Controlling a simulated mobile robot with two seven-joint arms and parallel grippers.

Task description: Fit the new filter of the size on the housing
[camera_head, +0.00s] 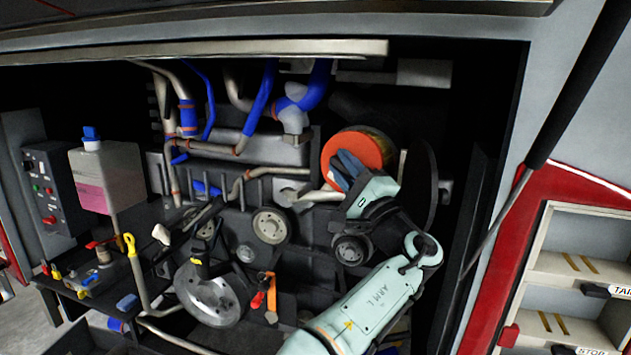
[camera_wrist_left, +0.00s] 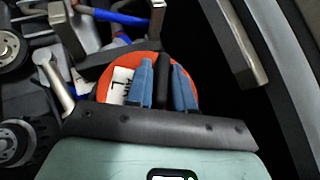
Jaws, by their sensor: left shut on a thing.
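A round filter with an orange end face (camera_head: 370,146) sits in the upper right part of the open engine bay. In the left wrist view its orange face (camera_wrist_left: 128,60) carries a white label that seems to read "L". My left gripper (camera_head: 344,170) reaches up to this face, and its blue fingers (camera_wrist_left: 163,85) stand on both sides of a dark bar on the face. The gripper is shut on the filter by this bar. The filter's body and whatever lies behind it are mostly hidden, so I cannot tell how it sits against the housing. My right gripper is not in view.
A large dark disc (camera_head: 420,185) stands close to the right of the gripper. Pipes and blue hoses (camera_head: 259,98) run to the left. Pulleys (camera_head: 270,226) lie below. A metal beam (camera_head: 200,50) crosses above. A whitish tank (camera_head: 108,180) stands at far left.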

